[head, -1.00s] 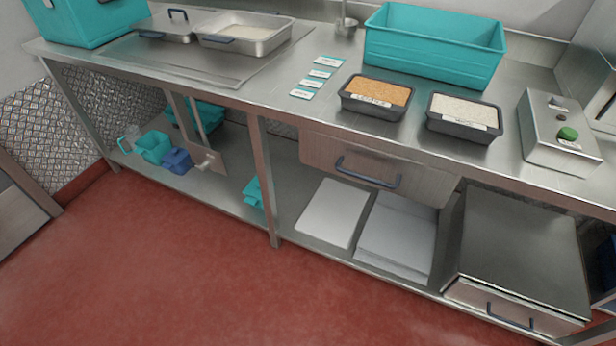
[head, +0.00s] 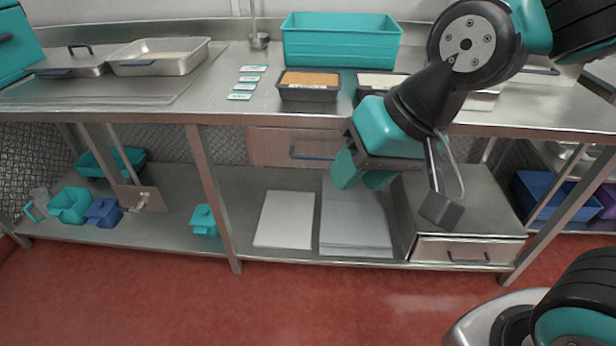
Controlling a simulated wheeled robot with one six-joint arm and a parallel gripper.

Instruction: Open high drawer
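The high drawer (head: 270,146) is a steel-fronted drawer under the tabletop, with a dark blue bar handle (head: 308,154). It looks shut.
A low drawer unit (head: 465,250) stands on the lower shelf at right, beside white boards (head: 285,219). Black ingredient trays (head: 308,93) and a teal bin (head: 341,42) stand on the countertop. The red floor (head: 200,300) in front is clear.

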